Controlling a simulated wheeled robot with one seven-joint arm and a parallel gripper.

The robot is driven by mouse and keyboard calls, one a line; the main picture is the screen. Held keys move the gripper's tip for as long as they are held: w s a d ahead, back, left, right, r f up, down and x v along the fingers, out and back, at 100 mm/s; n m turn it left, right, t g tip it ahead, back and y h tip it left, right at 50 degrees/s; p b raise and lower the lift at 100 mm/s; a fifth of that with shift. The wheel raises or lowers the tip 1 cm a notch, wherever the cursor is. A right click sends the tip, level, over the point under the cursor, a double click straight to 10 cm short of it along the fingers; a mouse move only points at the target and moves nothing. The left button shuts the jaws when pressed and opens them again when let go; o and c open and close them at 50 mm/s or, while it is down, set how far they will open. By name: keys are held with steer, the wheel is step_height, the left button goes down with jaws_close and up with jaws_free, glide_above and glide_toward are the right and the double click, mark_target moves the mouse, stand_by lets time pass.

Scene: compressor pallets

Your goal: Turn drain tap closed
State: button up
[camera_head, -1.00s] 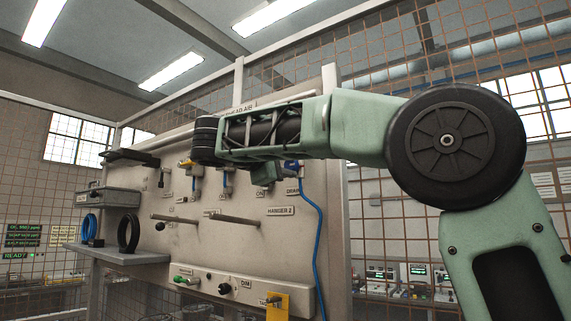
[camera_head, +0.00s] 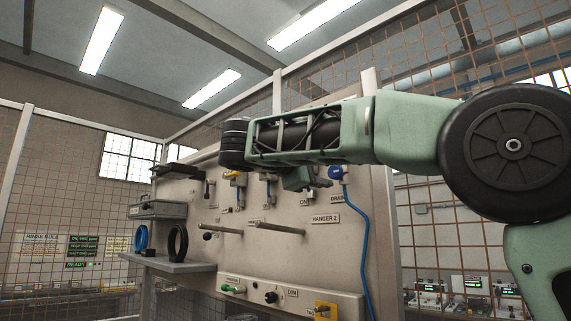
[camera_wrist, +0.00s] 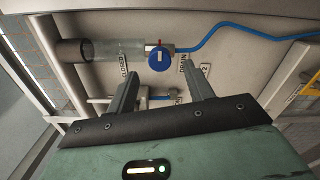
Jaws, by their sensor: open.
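The drain tap is a round blue knob (camera_wrist: 160,59) with a small red mark at its top, in the upper middle of the wrist view. A clear cylinder with a dark end joins it on the left, and a blue hose (camera_wrist: 230,29) leaves it to the right. In the head view the blue tap (camera_head: 336,172) shows beside the DRAIN label, under my arm. My gripper (camera_wrist: 158,82) is open, its two dark fingers apart and empty. The fingertips lie just below the knob in the wrist view; I cannot tell the remaining depth.
The pale panel (camera_head: 285,250) carries two peg hangers (camera_head: 280,228), several valves and a lower strip with a green knob (camera_head: 232,289) and a yellow plate (camera_head: 326,311). A shelf (camera_head: 170,264) with black and blue rings stands at left. Mesh fencing surrounds the panel.

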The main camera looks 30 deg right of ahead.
steer(key=b+v, duration=0.1)
steer(key=v, duration=1.2)
steer(key=shift+a+b, duration=0.35)
